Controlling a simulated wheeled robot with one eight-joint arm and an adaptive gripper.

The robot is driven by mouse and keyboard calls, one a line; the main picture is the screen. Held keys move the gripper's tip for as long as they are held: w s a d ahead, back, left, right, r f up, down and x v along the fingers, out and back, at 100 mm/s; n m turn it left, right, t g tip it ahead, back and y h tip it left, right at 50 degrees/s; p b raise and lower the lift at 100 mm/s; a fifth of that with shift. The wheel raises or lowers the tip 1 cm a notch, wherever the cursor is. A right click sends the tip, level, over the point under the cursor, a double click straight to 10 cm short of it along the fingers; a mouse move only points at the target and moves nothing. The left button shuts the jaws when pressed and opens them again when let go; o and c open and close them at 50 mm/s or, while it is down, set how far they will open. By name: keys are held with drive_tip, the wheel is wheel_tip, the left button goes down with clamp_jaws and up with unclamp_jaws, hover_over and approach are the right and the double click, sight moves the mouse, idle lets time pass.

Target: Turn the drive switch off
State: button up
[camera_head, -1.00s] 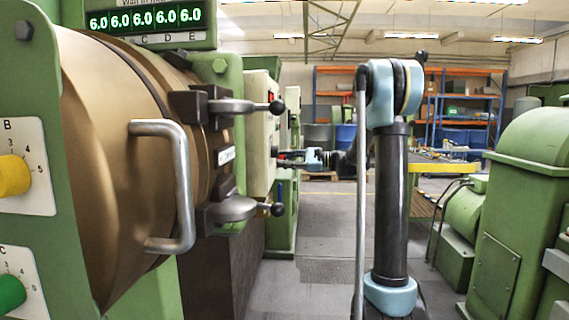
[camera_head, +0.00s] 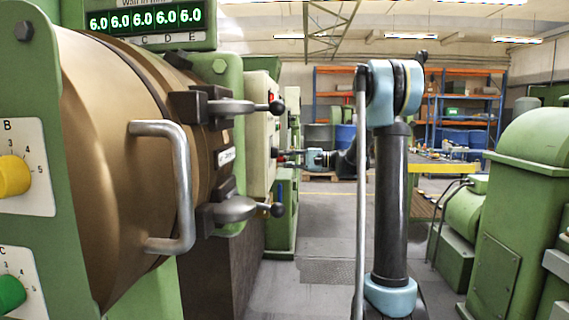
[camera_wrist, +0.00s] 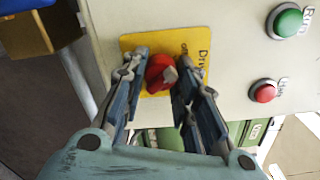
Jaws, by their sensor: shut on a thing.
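The drive switch is a red knob (camera_wrist: 158,74) on a yellow plate (camera_wrist: 193,50) with partly hidden "Drive" lettering, in the wrist view. My gripper (camera_wrist: 161,64) has its two fingers on either side of the knob and is shut on it. The grey pointer part of the knob shows near the right finger. In the head view my gripper (camera_head: 288,157) reaches leftward to the pale control box (camera_head: 258,135); the switch itself cannot be made out there.
A green button (camera_wrist: 288,22) and a red button (camera_wrist: 263,92) sit right of the switch in the wrist view. In the head view, the brown barrel with a metal handle (camera_head: 180,190) and two clamp levers (camera_head: 240,107) stands at left. Floor between the machines is clear.

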drive_tip(key=shift+f, duration=0.1)
drive_tip(key=o, duration=1.1)
drive_tip(key=shift+c, duration=0.2)
drive_tip(key=d, duration=1.2)
drive_tip(key=shift+s, duration=0.15)
